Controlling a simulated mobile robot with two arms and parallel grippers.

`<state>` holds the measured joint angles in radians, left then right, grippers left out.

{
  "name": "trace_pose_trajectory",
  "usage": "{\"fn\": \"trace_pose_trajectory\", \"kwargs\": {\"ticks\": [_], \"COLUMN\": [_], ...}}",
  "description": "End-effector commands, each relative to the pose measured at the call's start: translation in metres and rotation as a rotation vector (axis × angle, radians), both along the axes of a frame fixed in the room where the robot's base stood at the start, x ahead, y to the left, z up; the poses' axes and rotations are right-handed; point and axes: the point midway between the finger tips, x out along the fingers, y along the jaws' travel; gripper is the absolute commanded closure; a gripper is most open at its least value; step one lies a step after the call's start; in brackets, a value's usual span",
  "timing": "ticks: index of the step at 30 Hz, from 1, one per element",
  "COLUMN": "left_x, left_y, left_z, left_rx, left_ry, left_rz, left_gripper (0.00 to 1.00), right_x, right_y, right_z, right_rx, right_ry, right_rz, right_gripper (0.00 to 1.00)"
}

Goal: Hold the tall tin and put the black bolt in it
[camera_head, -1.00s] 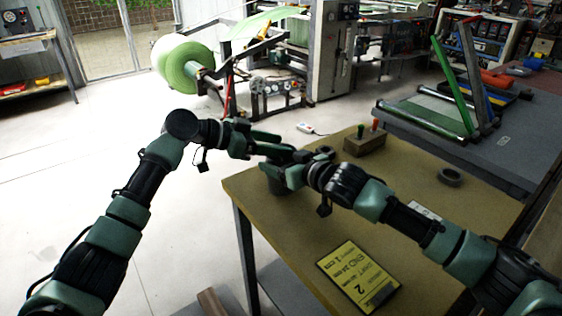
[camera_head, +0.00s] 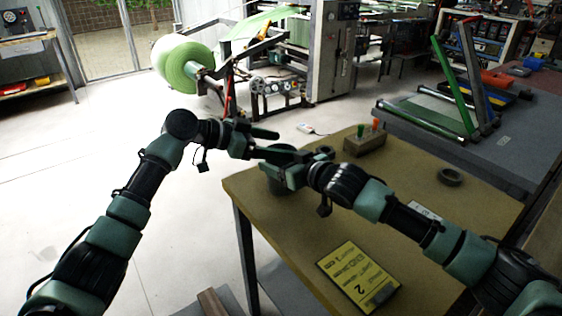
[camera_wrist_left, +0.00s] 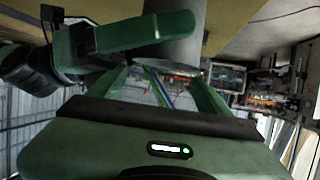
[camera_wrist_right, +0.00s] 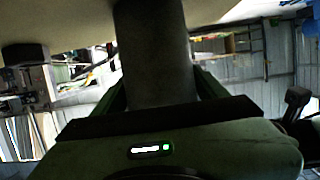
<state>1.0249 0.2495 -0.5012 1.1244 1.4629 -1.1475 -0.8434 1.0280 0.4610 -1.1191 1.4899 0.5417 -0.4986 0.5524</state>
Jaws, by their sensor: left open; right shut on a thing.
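The tall tin is a grey cylinder that stands between the fingers of my right gripper in the right wrist view (camera_wrist_right: 155,50). It also shows in the left wrist view (camera_wrist_left: 182,50), partly behind a green finger. My left gripper (camera_head: 271,143) is open, close beside the right gripper and the tin. Nothing shows between its fingers. I cannot make out the black bolt in any view, and the inside of the tin is hidden.
The brown table (camera_head: 330,225) bears a yellow card (camera_head: 357,277), a dark ring (camera_head: 450,177) and a wooden block (camera_head: 364,145) with green and red pegs. The table's middle is mostly clear. A grey bench (camera_head: 440,150) stands at the back right.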

Motion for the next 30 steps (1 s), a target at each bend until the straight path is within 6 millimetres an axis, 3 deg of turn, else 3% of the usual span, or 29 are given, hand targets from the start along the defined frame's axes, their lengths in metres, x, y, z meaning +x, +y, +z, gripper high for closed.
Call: {"fn": "trace_pose_trajectory", "kwargs": {"ticks": [11, 24, 30], "left_x": [-0.003, -0.033, -0.040], "left_y": [0.010, 0.084, 0.101], "left_z": [0.003, 0.036, 0.044], "left_rx": [0.001, 0.001, 0.001], "left_ry": [0.000, 0.000, 0.001], "left_rz": [0.001, 0.002, 0.000], "left_gripper": [0.21, 0.21, 0.21], "right_x": [0.000, 0.000, 0.000], "right_y": [0.000, 0.000, 0.000], "right_z": [0.000, 0.000, 0.000], "right_rx": [0.001, 0.000, 0.001], "right_ry": [-0.001, 0.000, -0.001], "right_rz": [0.000, 0.000, 0.000], "right_gripper": [0.69, 0.69, 0.69]}}
